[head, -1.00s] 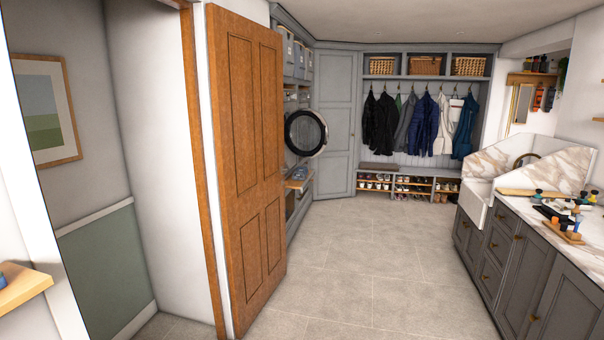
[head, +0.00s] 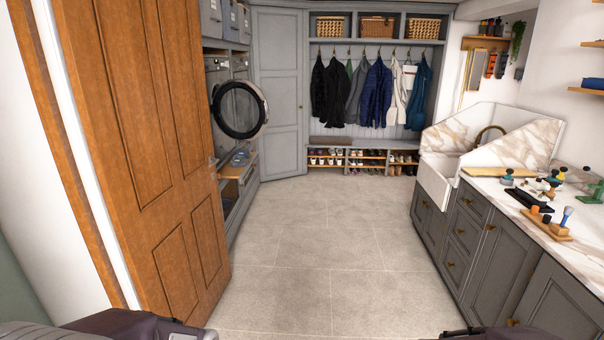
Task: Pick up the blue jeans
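I cannot make out the blue jeans for certain. A small bluish item (head: 240,158) lies on a wooden pull-out shelf (head: 233,173) below the open round washer door (head: 240,109), left of centre in the head view. It is too small to tell whether it is the jeans. Dark parts of my two arms show at the bottom edge, but neither gripper is in view.
An open brown door (head: 150,150) stands close on the left. The tiled floor (head: 320,240) ahead is clear. Grey cabinets (head: 480,240) with a sink (head: 437,178) line the right. Jackets (head: 377,95) hang above a shoe bench (head: 375,151) at the back.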

